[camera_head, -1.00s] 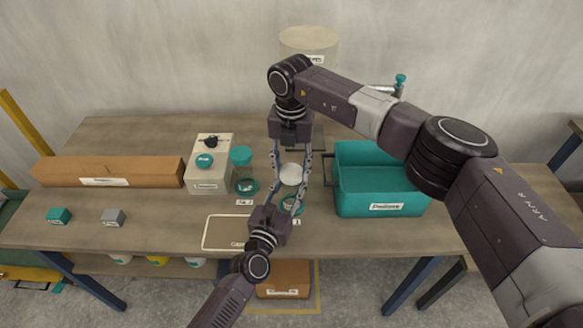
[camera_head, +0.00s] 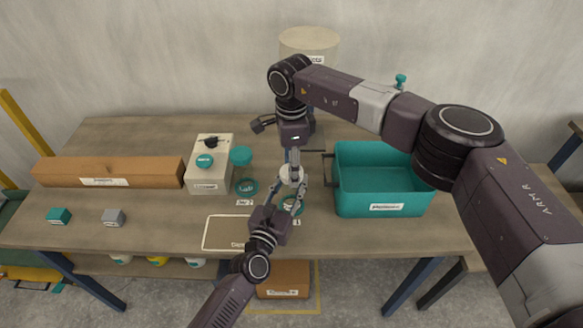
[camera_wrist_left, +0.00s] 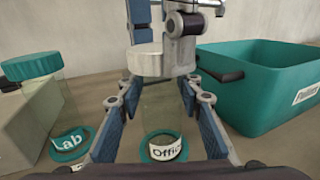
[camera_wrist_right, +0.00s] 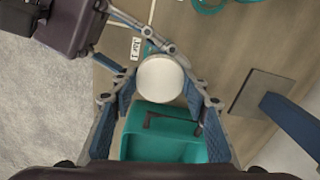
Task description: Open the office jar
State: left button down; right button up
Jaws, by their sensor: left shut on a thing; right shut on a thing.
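The office jar (camera_wrist_left: 160,112) is a clear jar with a white lid (camera_head: 288,180), standing upright on a teal ring labelled "Office" (camera_wrist_left: 164,148). The lid appears seated on the jar in the left wrist view. My left gripper (camera_head: 294,188) reaches in from the front and is shut on the jar body, one finger on each side. My right gripper (camera_wrist_right: 160,88) comes from above and is shut on the white lid, which lies between its fingers. In the head view the right fingers show edge-on and partly cover the lid.
A second jar with a teal lid (camera_head: 241,155) stands left of the office jar on a "Lab" ring (camera_head: 246,187). A teal bin (camera_head: 383,208) stands close on the right. A beige box (camera_head: 208,180) and long brown box (camera_head: 110,172) lie farther left. A framed mat (camera_head: 226,220) lies in front.

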jog(key=shift+n, duration=1.2)
jog(key=shift+r, duration=0.15)
jog(key=shift+r, duration=1)
jog(key=shift+r, duration=2)
pick_arm(q)
jog(key=c, duration=1.3)
grip_release()
